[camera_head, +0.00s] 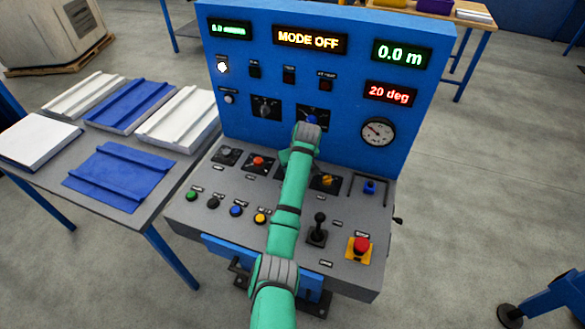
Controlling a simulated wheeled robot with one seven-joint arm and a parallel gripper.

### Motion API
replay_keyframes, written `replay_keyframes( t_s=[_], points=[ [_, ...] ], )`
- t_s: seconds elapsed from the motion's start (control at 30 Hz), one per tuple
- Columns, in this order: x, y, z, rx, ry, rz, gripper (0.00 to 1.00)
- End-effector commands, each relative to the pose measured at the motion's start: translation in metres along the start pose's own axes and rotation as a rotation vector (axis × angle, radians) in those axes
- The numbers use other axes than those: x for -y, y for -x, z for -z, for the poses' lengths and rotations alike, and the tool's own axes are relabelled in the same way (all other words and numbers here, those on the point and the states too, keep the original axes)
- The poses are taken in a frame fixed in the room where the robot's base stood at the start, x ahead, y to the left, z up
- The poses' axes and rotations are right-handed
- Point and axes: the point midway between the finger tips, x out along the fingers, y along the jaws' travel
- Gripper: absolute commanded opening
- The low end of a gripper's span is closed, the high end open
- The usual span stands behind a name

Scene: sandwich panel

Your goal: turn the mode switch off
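The blue control panel (350,60) stands upright behind a grey sloped desk. Its amber display (310,40) reads "MODE OFF". Two rotary switches sit low on the upright panel: one with a black knob (265,107) and, to its right, one with a blue knob (311,118). The labels are too small to read, so I cannot tell which is the mode switch. My gripper (308,125) is at the blue-knobbed switch and partly covers it. Its fingers are hidden by my wrist, so I cannot tell whether they touch or hold the knob.
The desk carries coloured push buttons (235,211), several more knobs, a black joystick (318,228), a blue slider (370,186) and a red emergency-type button (361,245). My arm crosses above its middle. A table with white and blue panels (118,177) stands at left.

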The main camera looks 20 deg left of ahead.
Motion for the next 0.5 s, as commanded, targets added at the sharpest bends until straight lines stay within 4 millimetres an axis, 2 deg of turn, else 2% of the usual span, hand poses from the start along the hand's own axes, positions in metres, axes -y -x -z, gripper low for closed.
replay_keyframes(
  t_s=[0.5],
  points=[
    [0.0005, -0.0009, -0.0009, 0.003, 0.031, 0.015, 0.06]
  ],
)
